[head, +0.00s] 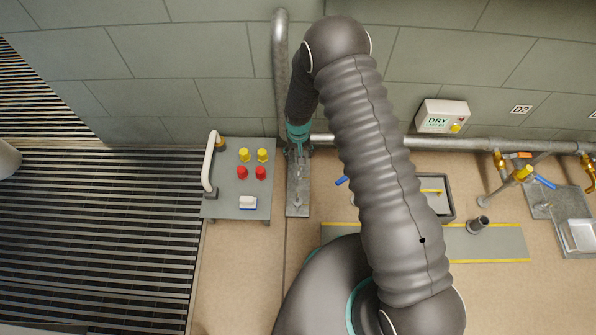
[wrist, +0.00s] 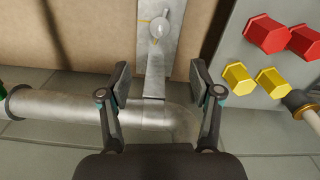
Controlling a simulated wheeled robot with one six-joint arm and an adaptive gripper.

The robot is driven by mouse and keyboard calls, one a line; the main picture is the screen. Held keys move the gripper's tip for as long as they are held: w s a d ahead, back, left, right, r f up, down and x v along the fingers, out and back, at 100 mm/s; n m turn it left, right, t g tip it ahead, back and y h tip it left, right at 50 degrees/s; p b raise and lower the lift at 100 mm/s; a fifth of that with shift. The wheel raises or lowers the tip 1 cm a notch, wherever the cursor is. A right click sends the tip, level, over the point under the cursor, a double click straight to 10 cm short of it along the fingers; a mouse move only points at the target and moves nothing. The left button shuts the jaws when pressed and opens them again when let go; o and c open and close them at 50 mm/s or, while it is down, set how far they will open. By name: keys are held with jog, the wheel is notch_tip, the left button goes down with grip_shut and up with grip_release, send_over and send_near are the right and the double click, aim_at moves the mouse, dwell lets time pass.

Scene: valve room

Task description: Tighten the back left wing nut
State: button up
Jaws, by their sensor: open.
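A small silver fitting, perhaps a wing nut, (wrist: 159,27) stands on a narrow metal plate (wrist: 157,65) at the top of the wrist view. A thin yellow mark shows beside it. The plate also shows in the head view (head: 298,208), on the floor by the wall. I cannot tell which of several nuts this one is. My gripper (wrist: 159,75) is open and empty, its two fingers apart on either side of the plate's near end. The fitting lies beyond the fingertips, not between them. In the head view my gripper (head: 299,149) hangs over the plate's back end.
A grey panel (head: 225,180) with red and yellow knobs and a white handle (head: 209,162) is close on the left; in the wrist view its knobs (wrist: 268,34) are right of my gripper. A thick pipe (wrist: 70,107) runs along the wall. Valves stand far right.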

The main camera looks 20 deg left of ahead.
aim_at(298, 174)
notch_tip(298, 174, down, 13)
jog(key=shift+f, duration=0.15)
dwell(0.4)
jog(key=c, duration=1.1)
